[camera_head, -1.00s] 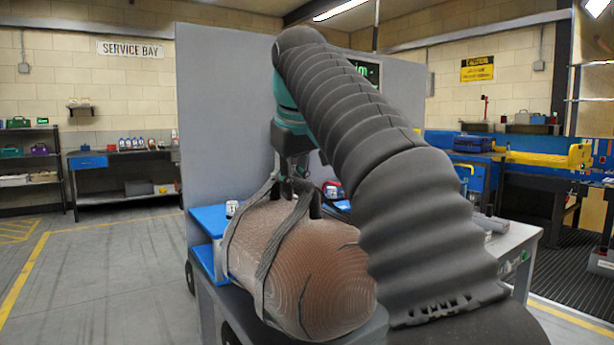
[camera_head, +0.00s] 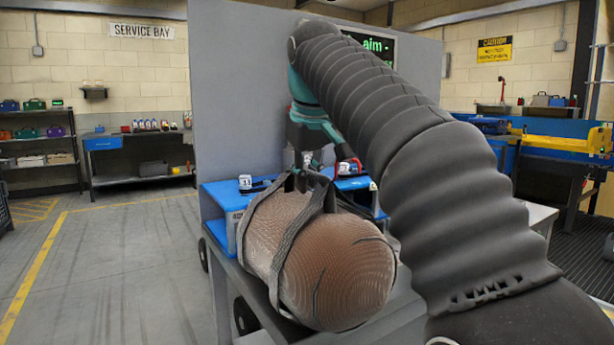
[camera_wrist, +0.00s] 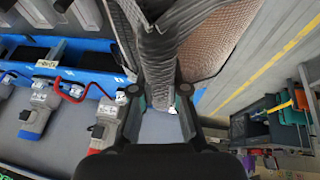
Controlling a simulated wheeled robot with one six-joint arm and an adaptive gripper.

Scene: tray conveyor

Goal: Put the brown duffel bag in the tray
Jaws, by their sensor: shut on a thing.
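The brown duffel bag (camera_head: 335,262) has a ribbed rounded body and grey straps, and hangs or rests in front of my arm in the head view. My gripper (camera_head: 308,176) is above it, shut on its grey handle straps. In the wrist view the gripper (camera_wrist: 163,105) is closed around the gathered straps, and the brown bag (camera_wrist: 218,42) shows beyond them. The bag's underside is hidden, so I cannot tell whether it touches the grey surface below. No tray can be made out with certainty.
A blue-topped stand (camera_head: 222,191) with labelled handheld devices is behind the bag; a red-and-grey device (camera_head: 350,167) sits there. A tall grey panel (camera_head: 235,100) stands behind. A workbench (camera_head: 140,145) is at the back left. Floor at left is clear.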

